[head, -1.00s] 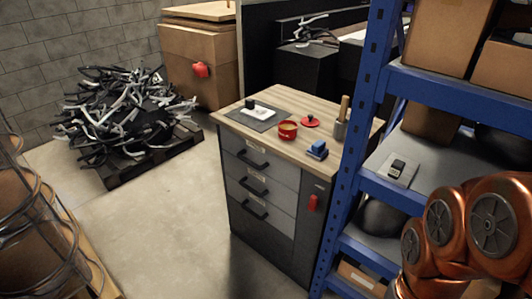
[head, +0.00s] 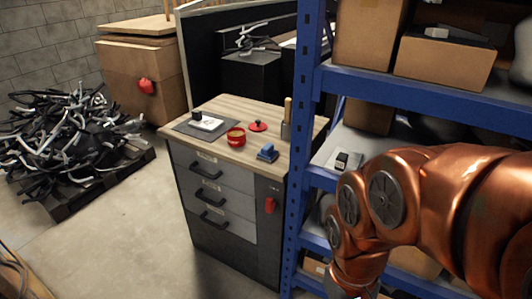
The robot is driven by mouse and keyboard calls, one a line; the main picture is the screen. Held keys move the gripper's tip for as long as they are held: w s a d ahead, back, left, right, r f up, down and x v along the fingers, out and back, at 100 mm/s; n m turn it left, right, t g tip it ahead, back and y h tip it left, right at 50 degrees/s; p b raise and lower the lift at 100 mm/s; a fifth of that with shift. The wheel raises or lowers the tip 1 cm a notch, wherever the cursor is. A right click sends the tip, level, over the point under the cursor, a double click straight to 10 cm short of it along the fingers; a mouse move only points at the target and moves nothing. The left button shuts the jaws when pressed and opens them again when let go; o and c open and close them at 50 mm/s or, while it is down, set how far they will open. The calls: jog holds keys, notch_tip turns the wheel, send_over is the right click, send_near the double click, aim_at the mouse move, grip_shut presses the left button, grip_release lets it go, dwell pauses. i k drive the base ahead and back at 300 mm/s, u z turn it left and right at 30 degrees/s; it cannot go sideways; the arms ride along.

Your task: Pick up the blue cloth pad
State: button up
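A small blue object (head: 268,152), which looks like the blue cloth pad, lies on the wooden top of the grey drawer cabinet (head: 187,129), near its front right edge. It is small in the picture, so its exact shape is hard to tell. My copper-coloured arm fills the lower right of the head view, in front of the shelf. My gripper is out of view, so its state does not show.
On the cabinet top are a red tin (head: 236,137), a red-handled item (head: 257,126), a dark mat (head: 192,130) with papers, and a holder (head: 287,130). A blue shelf post (head: 299,150) stands close right of the cabinet. Open floor (head: 120,230) lies left.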

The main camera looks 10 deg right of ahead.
aim_at(267, 154)
jog(key=k, duration=0.55)
jog(key=u, duration=0.75)
jog(key=i, duration=1.8)
jog(key=z, duration=0.75)
